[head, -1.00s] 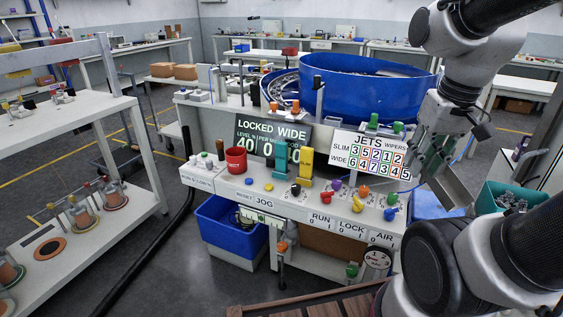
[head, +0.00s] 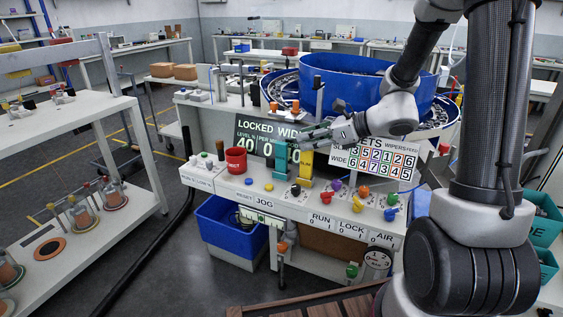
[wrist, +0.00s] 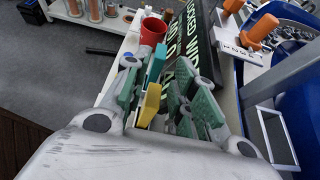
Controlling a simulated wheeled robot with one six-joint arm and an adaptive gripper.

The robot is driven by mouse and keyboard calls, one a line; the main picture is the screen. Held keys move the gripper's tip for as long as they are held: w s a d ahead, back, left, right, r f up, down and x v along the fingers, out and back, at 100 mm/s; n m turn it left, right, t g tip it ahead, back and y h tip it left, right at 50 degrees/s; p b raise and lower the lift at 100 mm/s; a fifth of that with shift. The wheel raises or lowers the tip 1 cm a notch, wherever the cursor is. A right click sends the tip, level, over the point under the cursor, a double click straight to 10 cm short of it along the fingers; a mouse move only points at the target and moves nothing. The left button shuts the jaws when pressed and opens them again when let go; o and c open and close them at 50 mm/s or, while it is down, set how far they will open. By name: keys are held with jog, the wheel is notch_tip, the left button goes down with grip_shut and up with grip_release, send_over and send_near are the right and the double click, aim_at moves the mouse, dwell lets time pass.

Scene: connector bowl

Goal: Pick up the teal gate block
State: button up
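The teal gate block (head: 281,161) stands upright on the bench's front ledge, left of the yellow block (head: 306,168). In the wrist view the teal block (wrist: 155,67) shows between my fingers, with the yellow block (wrist: 150,104) nearer the palm. My gripper (head: 310,134) points left in the head view, near the tops of both blocks. In the wrist view my gripper (wrist: 160,83) is open, its green-padded fingers apart. I cannot tell whether a finger touches either block.
The display board (head: 250,138) stands close behind the blocks. A red cup (head: 236,160) is to their left. Coloured knobs (head: 336,185) line the ledge in front and to the right. The blue bowl (head: 350,85) rises behind.

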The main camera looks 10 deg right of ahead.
aim_at(285, 143)
jog(key=x, duration=0.8)
jog(key=shift+w, duration=0.1)
jog(key=shift+r, duration=0.1)
grip_shut()
